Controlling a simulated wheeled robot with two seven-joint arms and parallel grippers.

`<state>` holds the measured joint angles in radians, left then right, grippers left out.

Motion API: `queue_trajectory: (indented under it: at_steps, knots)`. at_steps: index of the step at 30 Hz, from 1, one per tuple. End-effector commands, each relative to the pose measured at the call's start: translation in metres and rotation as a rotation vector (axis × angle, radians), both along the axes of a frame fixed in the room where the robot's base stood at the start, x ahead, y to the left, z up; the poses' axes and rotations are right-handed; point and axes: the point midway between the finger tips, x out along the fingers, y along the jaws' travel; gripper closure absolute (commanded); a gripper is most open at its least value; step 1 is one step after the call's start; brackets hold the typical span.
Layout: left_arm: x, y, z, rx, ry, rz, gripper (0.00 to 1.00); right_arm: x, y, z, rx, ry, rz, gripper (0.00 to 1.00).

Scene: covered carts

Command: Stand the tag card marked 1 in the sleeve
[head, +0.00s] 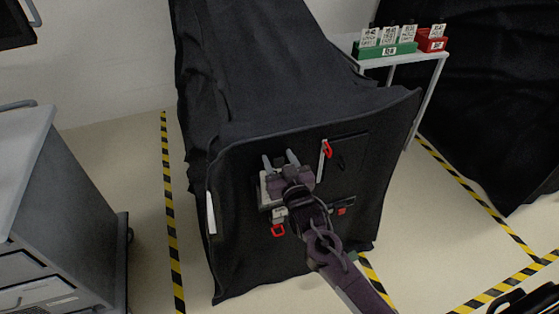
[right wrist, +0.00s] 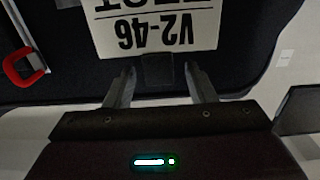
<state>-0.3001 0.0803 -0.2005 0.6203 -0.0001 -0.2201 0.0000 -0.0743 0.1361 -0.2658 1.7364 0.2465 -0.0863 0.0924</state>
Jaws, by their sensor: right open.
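Small white tag cards (head: 387,36) stand upright in a green holder (head: 372,52) on a shelf at the back right. Another card (head: 437,31) stands in a red holder (head: 431,45) beside it. Their marks are too small to tell which is 1. My right gripper (head: 280,160) is open at the front of the black-covered cart. In the right wrist view its fingers (right wrist: 161,88) are apart below a white plate (right wrist: 158,25) reading "V2-46" upside down, with a dark tab between them. I cannot tell which part is the sleeve. My left gripper is not in view.
The cart's black cover (head: 250,145) carries red-handled latches (head: 327,149) and a white strip (head: 211,212) at its left edge. A white shelf (head: 405,59) bears the holders. A grey drawer cabinet (head: 60,200) stands left. Striped tape marks the open floor.

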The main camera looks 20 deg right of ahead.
Motion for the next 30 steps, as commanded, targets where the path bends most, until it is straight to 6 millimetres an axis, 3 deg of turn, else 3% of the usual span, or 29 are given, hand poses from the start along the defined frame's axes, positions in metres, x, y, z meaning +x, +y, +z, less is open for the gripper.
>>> queue_trajectory:
  at_steps: [5, 18, 30]
  knots:
    - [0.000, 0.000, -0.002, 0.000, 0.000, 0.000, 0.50, -0.006, 0.000, -0.001, 0.000, 0.000, 0.000, 0.50]
    - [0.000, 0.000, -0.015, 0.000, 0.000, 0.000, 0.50, -0.071, -0.002, -0.002, 0.000, 0.002, 0.001, 0.50]
    - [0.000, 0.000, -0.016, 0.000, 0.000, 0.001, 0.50, -0.078, -0.002, 0.000, 0.000, 0.000, 0.000, 0.50]
